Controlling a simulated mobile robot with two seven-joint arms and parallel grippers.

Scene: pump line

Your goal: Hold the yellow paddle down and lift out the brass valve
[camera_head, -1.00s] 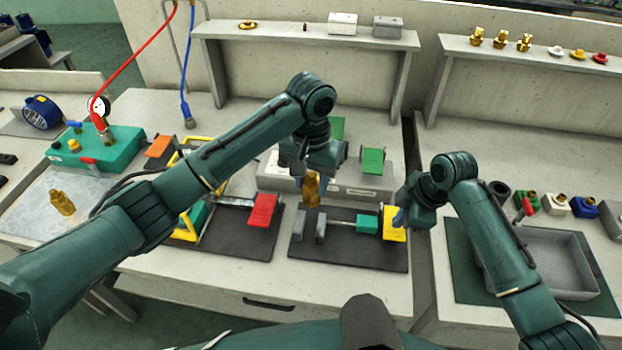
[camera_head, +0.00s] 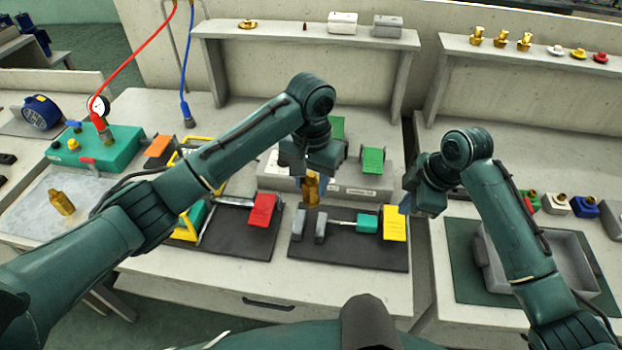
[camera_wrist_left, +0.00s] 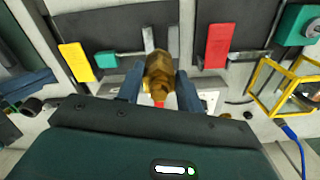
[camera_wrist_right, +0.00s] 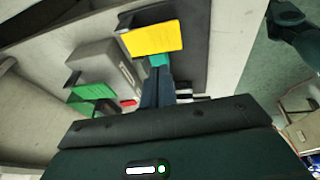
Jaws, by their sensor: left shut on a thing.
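The brass valve (camera_head: 312,191) is in my left gripper (camera_head: 311,174), which is shut on it above the back edge of the dark clamp plate. The left wrist view shows the valve (camera_wrist_left: 160,72) between both fingers. The yellow paddle (camera_head: 394,223) is at the right end of the clamp, beside its teal block (camera_head: 367,223) and rod, with two grey jaws (camera_head: 320,226) at the left. My right gripper (camera_head: 406,204) is shut and empty, just right of the paddle. The right wrist view shows its fingers (camera_wrist_right: 157,88) together and the paddle (camera_wrist_right: 152,38) beyond them, apart.
A red paddle fixture (camera_head: 262,210) stands left of the clamp, and green paddles (camera_head: 373,160) on a grey block behind it. Another brass piece (camera_head: 61,203) stands on the pale mat at left. A grey tray (camera_head: 486,262) lies at right.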

